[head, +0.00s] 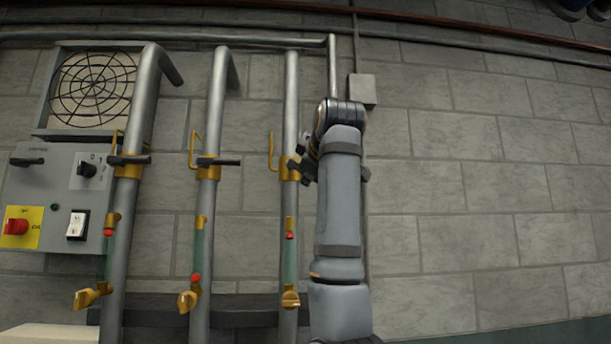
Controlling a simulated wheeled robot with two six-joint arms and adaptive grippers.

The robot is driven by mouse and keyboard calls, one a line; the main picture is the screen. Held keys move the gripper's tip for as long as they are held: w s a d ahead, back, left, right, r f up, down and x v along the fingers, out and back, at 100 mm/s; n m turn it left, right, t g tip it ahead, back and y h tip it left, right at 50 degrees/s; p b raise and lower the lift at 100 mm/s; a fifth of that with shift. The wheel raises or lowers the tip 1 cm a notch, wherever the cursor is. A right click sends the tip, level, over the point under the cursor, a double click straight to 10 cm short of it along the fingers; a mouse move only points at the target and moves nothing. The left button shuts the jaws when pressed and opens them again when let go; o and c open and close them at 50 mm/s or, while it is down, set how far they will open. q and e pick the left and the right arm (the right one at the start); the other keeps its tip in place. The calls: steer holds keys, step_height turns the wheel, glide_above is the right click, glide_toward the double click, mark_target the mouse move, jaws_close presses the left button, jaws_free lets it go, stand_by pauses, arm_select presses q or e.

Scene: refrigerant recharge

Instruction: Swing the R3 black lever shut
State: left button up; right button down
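Three grey vertical pipes carry brass valves at one height. The black levers on the left pipe (131,160) and the middle pipe (218,162) lie level across their pipes. I take the right-hand pipe (290,100) for R3; no label is readable. Its brass valve body (288,170) shows, but its black lever is hidden or blends with my gripper. My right gripper (302,167) is at this valve, just to the right of the pipe. My wrist covers much of it, so its opening and any contact with the lever are unclear. My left gripper is out of view.
A grey control box (50,190) with switches and a red knob is at the left, below a fan grille (92,88). Brass lower valves (290,299) sit below green sight tubes. Brass loops stand left of the levers. The block wall (490,180) at right is clear.

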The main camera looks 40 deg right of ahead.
steer(key=n, duration=0.1)
steer(key=r+n+p, duration=0.1)
steer(key=n, duration=0.1)
steer(key=shift+s+d+r+g+h, duration=0.15)
steer(key=shift+d+r+g+h, duration=0.1)
steer(key=shift+g+h, duration=0.15)
steer(key=shift+r+n+p, duration=0.3)
steer(key=shift+n+p, duration=0.25)
steer(key=shift+n, duration=0.45)
steer(key=c, duration=1.7)
jaws_free()
steer(key=o, duration=0.4)
steer(key=shift+s+a+r+h, duration=0.3)
steer(key=shift+s+a, duration=0.05)
steer(key=shift+s, duration=0.05)
steer(key=shift+w+d, duration=0.1)
